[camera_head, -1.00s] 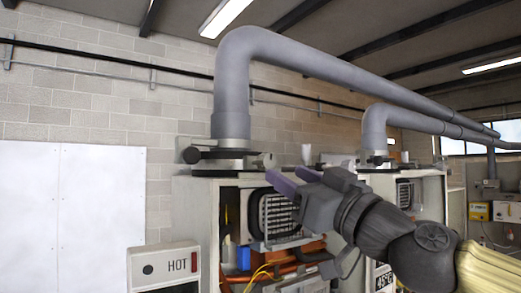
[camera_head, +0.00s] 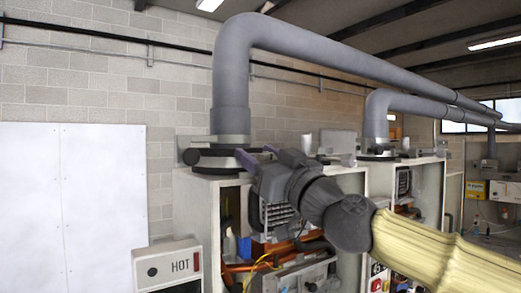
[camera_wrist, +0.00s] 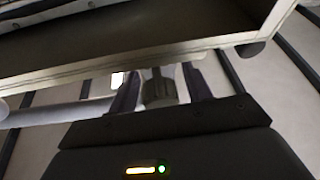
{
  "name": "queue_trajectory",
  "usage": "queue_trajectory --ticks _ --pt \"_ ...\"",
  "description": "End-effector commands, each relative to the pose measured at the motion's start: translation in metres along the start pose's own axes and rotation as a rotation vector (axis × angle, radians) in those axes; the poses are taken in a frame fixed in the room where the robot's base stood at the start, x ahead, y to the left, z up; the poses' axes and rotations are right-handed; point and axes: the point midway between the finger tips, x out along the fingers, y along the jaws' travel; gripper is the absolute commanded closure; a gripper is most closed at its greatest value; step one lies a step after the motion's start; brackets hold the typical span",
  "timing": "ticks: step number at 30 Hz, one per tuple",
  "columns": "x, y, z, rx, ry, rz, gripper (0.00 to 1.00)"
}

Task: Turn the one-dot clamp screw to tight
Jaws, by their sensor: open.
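A flue pipe (camera_head: 232,80) rises from a dark clamp collar (camera_head: 215,159) on top of the nearer heater cabinet (camera_head: 196,215). A dark round knob (camera_head: 190,156) sticks out at the collar's left. My gripper (camera_head: 268,157) is open at the collar's right side, at about its height, with its purple fingers pointing toward it. In the wrist view a grey ridged knob (camera_wrist: 159,88), likely a clamp screw, shows between my two spread fingers; I cannot tell whether they touch it. No dot mark can be made out, so I cannot tell which screw is the one-dot one.
The cabinet's open front shows a radiator grille, orange pipes and yellow wires below my gripper. A HOT panel (camera_head: 168,264) stands at the lower left. A second heater (camera_head: 425,195) with its own flue stands to the right.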

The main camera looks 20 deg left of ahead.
Motion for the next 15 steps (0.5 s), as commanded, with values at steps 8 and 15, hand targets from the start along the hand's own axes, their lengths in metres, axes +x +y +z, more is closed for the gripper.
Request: queue_trajectory --ticks 8,15 --pt "0.0008 0.0005 0.0006 0.0 0.0 0.001 0.51" --pt "0.0007 0.0003 0.0006 0.0 0.0 0.0 0.95"
